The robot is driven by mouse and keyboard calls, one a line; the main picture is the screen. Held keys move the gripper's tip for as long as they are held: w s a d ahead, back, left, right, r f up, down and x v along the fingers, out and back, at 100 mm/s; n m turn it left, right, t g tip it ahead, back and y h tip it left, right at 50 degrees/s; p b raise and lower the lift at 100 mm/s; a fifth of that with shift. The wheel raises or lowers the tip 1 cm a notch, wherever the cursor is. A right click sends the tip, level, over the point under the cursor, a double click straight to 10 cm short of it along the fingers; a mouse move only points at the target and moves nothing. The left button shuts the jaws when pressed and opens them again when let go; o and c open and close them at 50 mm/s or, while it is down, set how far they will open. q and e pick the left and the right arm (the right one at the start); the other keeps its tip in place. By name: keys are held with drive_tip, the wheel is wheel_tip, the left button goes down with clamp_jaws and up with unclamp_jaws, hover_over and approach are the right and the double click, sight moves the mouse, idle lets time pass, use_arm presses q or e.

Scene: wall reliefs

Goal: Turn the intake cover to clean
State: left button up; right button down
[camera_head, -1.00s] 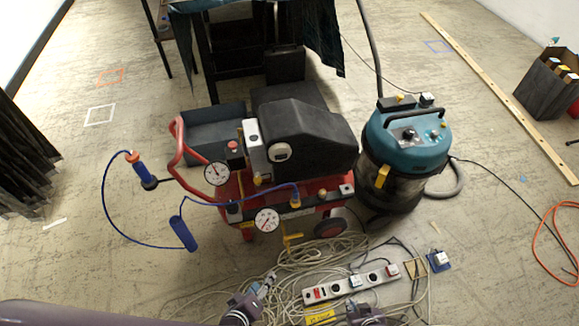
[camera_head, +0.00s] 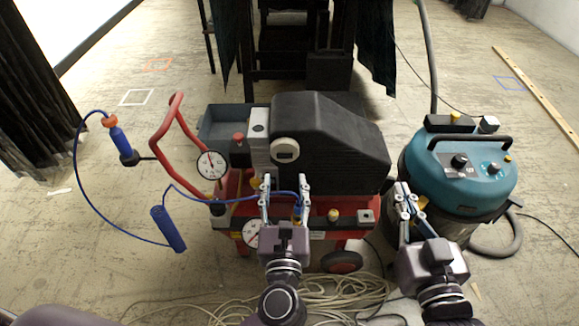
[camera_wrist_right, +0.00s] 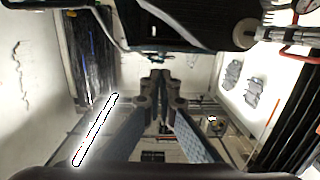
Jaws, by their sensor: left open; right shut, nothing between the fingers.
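A round whitish cap with a small dark window (camera_head: 285,151) sits on the front left of the compressor's black housing (camera_head: 335,145). It looks like the intake cover, but I cannot read any marking on it. My left gripper (camera_head: 284,190) is open, its two fingers upright just below the cap, in front of the red compressor. I see nothing between them, and I cannot tell whether they touch anything. My right gripper (camera_head: 404,197) is shut and empty, between the compressor and the teal vacuum. Its closed fingers also show in the right wrist view (camera_wrist_right: 160,85).
The teal vacuum (camera_head: 460,175) stands close to the right gripper. A red handle (camera_head: 172,135), pressure gauges (camera_head: 211,163) and a blue hose (camera_head: 90,200) are at the left. Cables (camera_head: 330,298) lie on the floor below.

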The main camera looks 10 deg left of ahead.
sight(285, 157)
use_arm(q)
drive_tip(key=w, duration=0.3)
drive_tip(key=w+a, duration=0.1)
drive_tip(key=w, duration=0.2)
drive_tip(key=shift+a, duration=0.2)
drive_tip(key=shift+w+a, duration=0.1)
drive_tip(key=shift+w, duration=0.4)
use_arm(e)
drive_tip(key=r, duration=0.2)
drive_tip(key=t, duration=0.1)
drive_tip(key=shift+w+a+r+y, duration=0.1)
drive_tip(key=shift+a+r+y, duration=0.2)
drive_tip(key=shift+r, duration=0.1)
use_arm(q)
drive_tip(key=shift+c, duration=0.2)
